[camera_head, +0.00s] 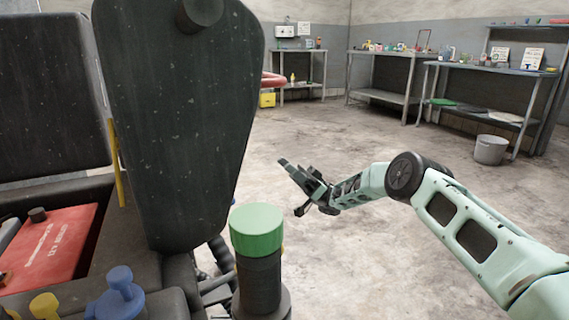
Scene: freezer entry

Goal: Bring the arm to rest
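My arm (483,243) is pale green with dark joints and reaches in from the lower right, out over the bare floor.
A green-capped dark post (257,228) stands in front at the lower middle. A red case (48,245) and blue knob (121,292) are at left. Metal tables (385,97) with small items line the back, and a bucket (490,150) stands at right. The floor between is free.

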